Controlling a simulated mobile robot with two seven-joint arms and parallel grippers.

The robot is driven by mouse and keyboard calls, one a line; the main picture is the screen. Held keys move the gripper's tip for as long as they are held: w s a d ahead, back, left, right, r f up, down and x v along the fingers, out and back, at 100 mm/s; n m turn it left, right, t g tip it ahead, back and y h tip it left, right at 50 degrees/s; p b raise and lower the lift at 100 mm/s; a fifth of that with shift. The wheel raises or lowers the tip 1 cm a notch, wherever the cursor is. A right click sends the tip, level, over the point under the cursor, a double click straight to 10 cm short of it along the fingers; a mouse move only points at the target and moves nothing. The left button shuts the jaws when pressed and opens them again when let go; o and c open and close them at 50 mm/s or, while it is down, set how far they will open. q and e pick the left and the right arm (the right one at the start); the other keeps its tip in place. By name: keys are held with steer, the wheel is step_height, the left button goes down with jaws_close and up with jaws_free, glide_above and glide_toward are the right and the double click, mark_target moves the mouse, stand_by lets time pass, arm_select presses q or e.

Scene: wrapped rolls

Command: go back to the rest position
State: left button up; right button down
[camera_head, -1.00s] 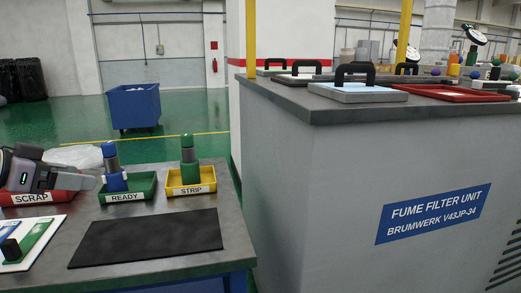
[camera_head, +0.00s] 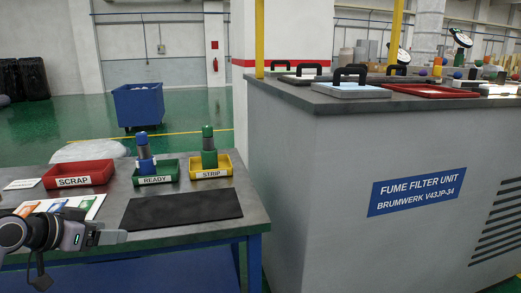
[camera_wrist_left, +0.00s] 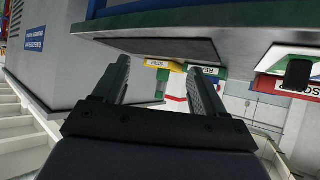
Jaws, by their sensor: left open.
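My left gripper (camera_head: 112,237) is low at the left, in front of the table's front edge. Its two fingers stand apart with nothing between them in the left wrist view (camera_wrist_left: 158,70). A blue-capped grey roll (camera_head: 143,152) stands upright in the green READY tray (camera_head: 155,180). A green roll with a grey band (camera_head: 209,150) stands in the yellow STRIP tray (camera_head: 211,174). The red SCRAP tray (camera_head: 76,181) is at the left; no roll shows in it. My right gripper is not in view.
A black mat (camera_head: 182,209) lies bare on the table. A colour-striped card (camera_head: 62,206) lies behind my left arm. The grey fume filter unit (camera_head: 330,170) stands right of the table, with lidded pads and a red tray (camera_head: 432,91) on top. A blue bin (camera_head: 138,105) stands behind.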

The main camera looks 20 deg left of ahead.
arm_select(q)
steer(key=s+d+f+g+y+p, duration=0.1)
steer(key=s+d+f, duration=0.25)
steer(key=f, duration=0.45)
steer(key=s+d+f+p, duration=0.2)
steer(key=d+f, duration=0.3)
steer(key=f, duration=0.4)
steer(key=s+d+f+p, duration=0.1)
steer(key=s+d+f, duration=0.2)
steer(key=s+d, duration=0.3)
steer(key=s+d+f+m+h+p, duration=0.1)
steer(key=s+d+f, duration=0.2)
steer(key=d, duration=0.8)
steer(key=s, duration=0.2)
steer(key=shift+s+p, duration=0.35)
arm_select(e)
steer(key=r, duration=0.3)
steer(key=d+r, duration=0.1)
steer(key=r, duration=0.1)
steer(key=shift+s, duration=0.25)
